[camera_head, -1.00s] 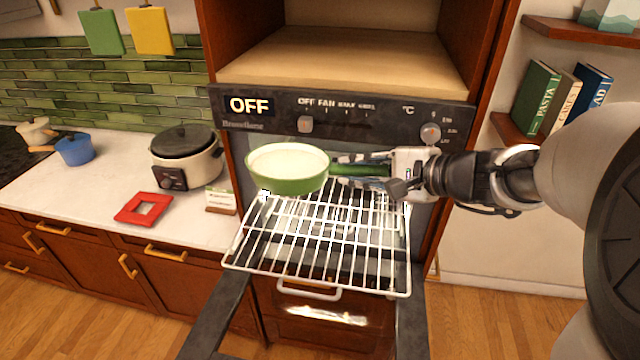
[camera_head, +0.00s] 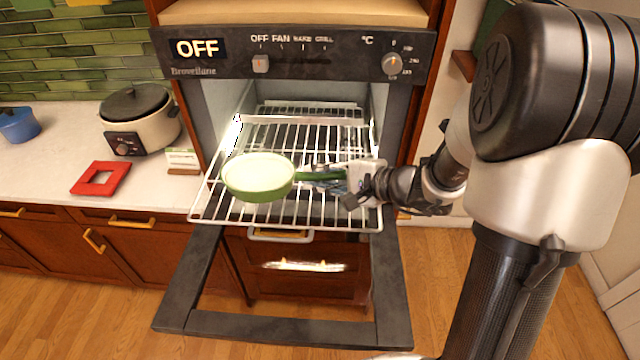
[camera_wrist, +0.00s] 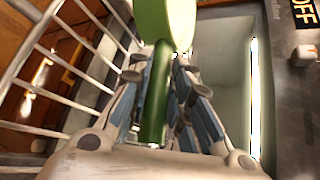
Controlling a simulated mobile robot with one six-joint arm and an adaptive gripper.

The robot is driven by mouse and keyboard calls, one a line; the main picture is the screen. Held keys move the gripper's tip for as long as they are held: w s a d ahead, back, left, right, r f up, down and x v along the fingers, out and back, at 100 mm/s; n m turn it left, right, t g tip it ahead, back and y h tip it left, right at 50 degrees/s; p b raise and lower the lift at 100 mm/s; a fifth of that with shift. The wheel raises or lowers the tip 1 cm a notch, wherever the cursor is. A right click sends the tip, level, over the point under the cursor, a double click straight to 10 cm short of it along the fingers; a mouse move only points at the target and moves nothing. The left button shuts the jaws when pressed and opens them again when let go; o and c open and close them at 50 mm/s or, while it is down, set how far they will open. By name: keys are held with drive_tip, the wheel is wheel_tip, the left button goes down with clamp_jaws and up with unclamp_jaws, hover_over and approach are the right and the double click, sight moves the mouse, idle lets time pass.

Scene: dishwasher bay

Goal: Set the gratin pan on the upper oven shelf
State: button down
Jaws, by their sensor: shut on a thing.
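The green gratin pan (camera_head: 258,177) with a pale inside is held level by its handle in my gripper (camera_head: 322,178). The pan is over the front left part of the pulled-out upper oven shelf (camera_head: 300,212), a white wire rack. I cannot tell whether the pan's base touches the wires. In the wrist view the fingers (camera_wrist: 160,105) are shut around the green handle (camera_wrist: 157,108), and the pan's underside or side (camera_wrist: 165,22) shows at the top. The oven's door (camera_head: 280,328) hangs open below the rack.
The oven's control panel (camera_head: 300,58) reads OFF, above the cavity. A wooden surface lies above it. On the left counter stand a slow cooker (camera_head: 140,118), a red trivet (camera_head: 101,178), a small card (camera_head: 182,160) and a blue pot (camera_head: 18,124). A lower rack shows inside the oven.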

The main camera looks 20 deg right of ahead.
drive_tip(key=shift+f, duration=1.05)
drive_tip(key=c, duration=1.8)
unclamp_jaws()
drive_tip(key=shift+o, duration=0.2)
drive_tip(key=p+v, duration=0.1)
drive_tip(key=v, duration=1.1)
drive_tip(key=shift+d, duration=0.1)
drive_tip(key=shift+w, duration=0.1)
